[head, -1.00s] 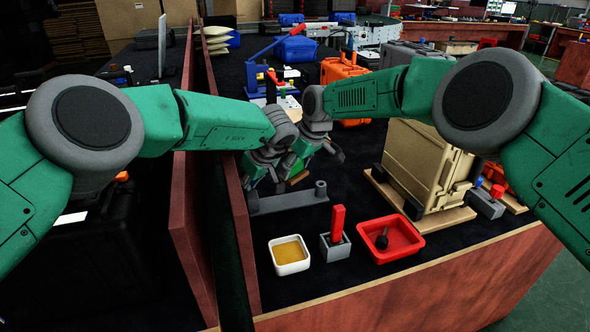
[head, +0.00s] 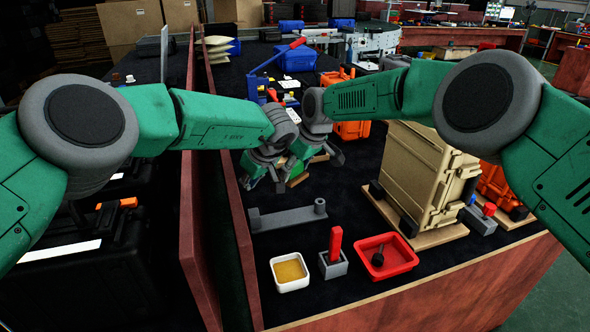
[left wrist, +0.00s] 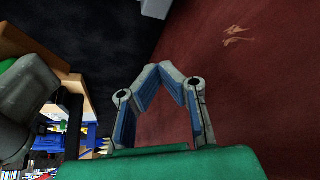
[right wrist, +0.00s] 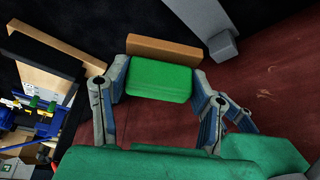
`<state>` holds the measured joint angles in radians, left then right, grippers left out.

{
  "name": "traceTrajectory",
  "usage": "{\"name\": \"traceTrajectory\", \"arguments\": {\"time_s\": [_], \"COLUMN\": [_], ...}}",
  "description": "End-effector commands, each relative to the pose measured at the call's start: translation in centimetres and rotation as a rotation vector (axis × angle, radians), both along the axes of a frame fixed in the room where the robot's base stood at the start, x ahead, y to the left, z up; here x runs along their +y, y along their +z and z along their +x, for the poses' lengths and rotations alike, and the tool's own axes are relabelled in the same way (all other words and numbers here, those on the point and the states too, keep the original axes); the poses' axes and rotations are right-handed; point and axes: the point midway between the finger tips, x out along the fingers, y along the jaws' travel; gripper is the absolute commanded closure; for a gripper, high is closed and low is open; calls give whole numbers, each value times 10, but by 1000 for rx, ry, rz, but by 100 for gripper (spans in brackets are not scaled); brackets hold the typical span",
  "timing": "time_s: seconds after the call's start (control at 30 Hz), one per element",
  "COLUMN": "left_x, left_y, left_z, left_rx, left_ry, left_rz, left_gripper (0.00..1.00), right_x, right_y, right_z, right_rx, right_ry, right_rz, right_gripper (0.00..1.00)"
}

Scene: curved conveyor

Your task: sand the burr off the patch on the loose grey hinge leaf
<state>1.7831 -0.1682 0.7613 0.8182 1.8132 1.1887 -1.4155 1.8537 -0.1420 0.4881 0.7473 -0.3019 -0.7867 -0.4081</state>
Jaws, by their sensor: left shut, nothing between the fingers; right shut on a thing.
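The grey hinge leaf (head: 280,217) lies on the dark bench top as a long flat bar with a round upright knuckle at its right end. Part of it also shows in the right wrist view (right wrist: 206,25). I cannot make out the patch or a burr. My right gripper (head: 302,172) is shut on a green block (right wrist: 160,80) with a tan strip (right wrist: 163,50) along its far side. It is behind the leaf, apart from it. My left gripper (head: 260,180) is shut and empty, just left of the right one; its fingertips (left wrist: 163,72) meet in the left wrist view.
In front of the leaf stand a white tub with yellow contents (head: 290,284), a red-handled piece in a grey holder (head: 334,262) and a red tray (head: 402,262) with a black item. A beige case (head: 425,185) stands right. A reddish wall (head: 240,235) runs along the left.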

Motion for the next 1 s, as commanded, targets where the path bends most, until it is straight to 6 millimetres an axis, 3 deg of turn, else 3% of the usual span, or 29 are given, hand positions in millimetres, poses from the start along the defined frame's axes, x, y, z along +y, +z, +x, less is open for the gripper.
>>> {"name": "traceTrajectory", "arguments": {"time_s": [0.27,0.73,1.0], "left_x": [-1,-31,-41], "left_y": [2,79,102], "left_z": [-1,-29,-39], "left_rx": [0,0,2], "left_ry": [0,-1,0], "left_rz": [0,1,0], "left_gripper": [100,100,100], "right_x": [0,0,0], "right_y": [-1,-1,0], "right_z": [0,0,0], "right_rx": [0,0,0], "right_ry": [0,0,0], "right_rz": [0,0,0], "right_gripper": [72,72,72]}}
